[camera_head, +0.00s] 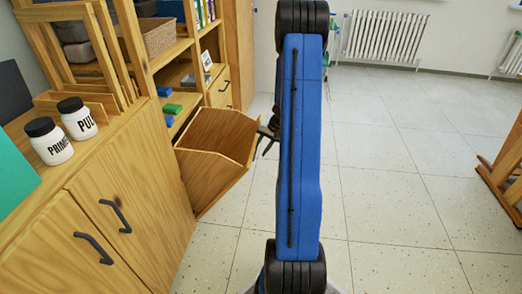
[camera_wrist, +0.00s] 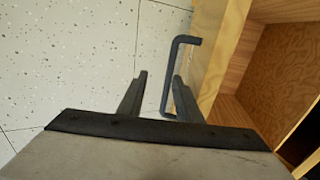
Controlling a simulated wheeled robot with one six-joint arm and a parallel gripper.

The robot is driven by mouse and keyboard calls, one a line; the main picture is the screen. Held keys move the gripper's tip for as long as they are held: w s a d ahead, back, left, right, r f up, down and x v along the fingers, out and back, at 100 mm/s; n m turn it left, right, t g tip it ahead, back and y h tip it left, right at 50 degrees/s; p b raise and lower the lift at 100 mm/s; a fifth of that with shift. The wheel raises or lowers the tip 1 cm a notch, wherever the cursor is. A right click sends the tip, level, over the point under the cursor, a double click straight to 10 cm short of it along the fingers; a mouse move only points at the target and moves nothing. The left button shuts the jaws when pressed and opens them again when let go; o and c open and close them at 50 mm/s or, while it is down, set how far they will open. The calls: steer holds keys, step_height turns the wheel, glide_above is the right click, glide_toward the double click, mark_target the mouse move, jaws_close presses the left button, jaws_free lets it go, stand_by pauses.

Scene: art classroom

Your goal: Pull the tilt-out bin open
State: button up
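The wooden tilt-out bin (camera_head: 208,178) is tipped outward from the shelf unit, with its hollow inside showing. The wrist view shows its front edge (camera_wrist: 222,50) and the inside to the right. Its black bar handle (camera_wrist: 174,75) is on the front panel. My gripper (camera_wrist: 160,76) is open, with a clear gap between the fingers. The handle bar lies between them, close to the right finger, which appears to reach behind the bar. I cannot tell whether they touch. In the head view my gripper (camera_head: 267,133) is beside the bin front, partly hidden by my blue arm.
A wooden cabinet (camera_head: 125,220) with two black handles stands at the left, bearing two white jars, PRIMER (camera_head: 48,142) and one partly read label (camera_head: 77,119). Shelves (camera_head: 185,65) stand behind the bin. Speckled floor (camera_head: 400,200) is free to the right, up to a wooden stand (camera_head: 505,170).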

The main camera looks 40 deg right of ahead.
steer(key=shift+a+f, duration=0.1)
steer(key=shift+f, duration=0.15)
steer(key=v, duration=1.7)
steer(key=shift+r, duration=0.4)
steer(key=s+a+r+n, duration=0.2)
steer(key=a+r, duration=0.3)
steer(key=a, duration=0.4)
steer(key=s+a+r+n+g+h, duration=0.1)
steer(key=a+r, duration=0.3)
steer(key=a, duration=0.5)
steer(key=s+a+r+n, duration=0.2)
steer(key=a+r, duration=0.3)
steer(key=a, duration=0.4)
steer(key=s+a+r+n+t+h, duration=0.1)
steer(key=s+a+n, duration=0.4)
steer(key=s+a, duration=1)
steer(key=s+r+h, duration=0.1)
steer(key=s, duration=0.3)
steer(key=shift+s+a+t, duration=0.25)
steer(key=shift+a+t, duration=0.1)
steer(key=shift+t, duration=0.05)
steer(key=shift+a+r, duration=0.1)
